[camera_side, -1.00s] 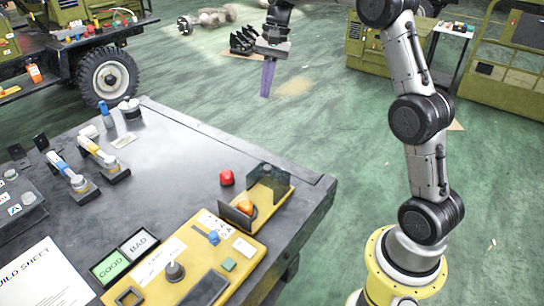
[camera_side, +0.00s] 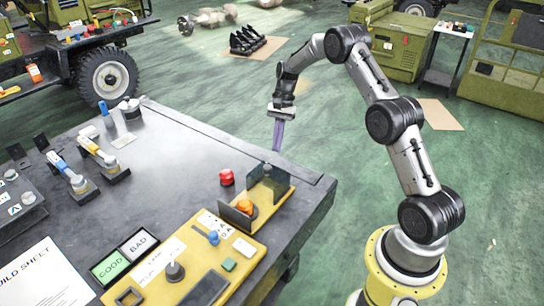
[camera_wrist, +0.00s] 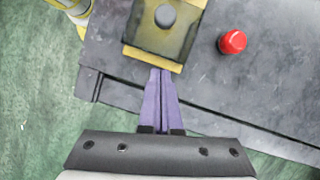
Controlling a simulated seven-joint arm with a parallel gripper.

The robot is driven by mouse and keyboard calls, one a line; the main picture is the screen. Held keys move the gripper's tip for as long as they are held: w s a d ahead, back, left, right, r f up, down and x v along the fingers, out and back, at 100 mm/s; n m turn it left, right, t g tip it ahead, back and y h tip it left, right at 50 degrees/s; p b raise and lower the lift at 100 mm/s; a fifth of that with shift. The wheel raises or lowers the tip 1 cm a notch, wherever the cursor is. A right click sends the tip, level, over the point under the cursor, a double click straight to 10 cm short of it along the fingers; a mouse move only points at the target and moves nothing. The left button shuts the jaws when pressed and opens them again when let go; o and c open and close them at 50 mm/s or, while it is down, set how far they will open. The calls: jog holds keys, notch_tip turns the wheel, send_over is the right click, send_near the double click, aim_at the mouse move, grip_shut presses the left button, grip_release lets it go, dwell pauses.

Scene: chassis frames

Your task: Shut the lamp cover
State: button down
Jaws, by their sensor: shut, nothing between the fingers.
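The lamp cover (camera_side: 276,181) is a dark see-through panel standing upright at the far end of the yellow control panel (camera_side: 245,247), at the table's right corner. An orange lamp (camera_side: 245,206) sits on the yellow panel, with a second dark upright plate (camera_side: 236,220) beside it. My gripper (camera_side: 276,151) has purple fingers, shut and empty, pointing down behind the cover in the side view. In the wrist view my fingertips (camera_wrist: 160,71) appear at the edge of a yellow piece with a dark see-through plate (camera_wrist: 160,30); I cannot tell whether they touch.
A red button (camera_side: 226,177) stands on the table left of the cover; it also shows in the wrist view (camera_wrist: 232,42). A blue knob (camera_side: 213,238) and switches are on the yellow panel. The dark table (camera_side: 170,165) is clear behind the red button.

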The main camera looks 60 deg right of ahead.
jog(key=shift+s+a+f, duration=0.2)
jog(key=shift+a+f, duration=0.1)
jog(key=shift+a, duration=0.45)
jog(key=shift+s+a+f, duration=0.25)
jog(key=shift+a+f, duration=0.1)
jog(key=shift+a, duration=0.45)
jog(key=shift+s+a+f, duration=0.2)
jog(key=shift+a+f, duration=0.1)
jog(key=shift+a, duration=0.45)
jog(key=a, duration=1.2)
jog(key=shift+a, duration=0.2)
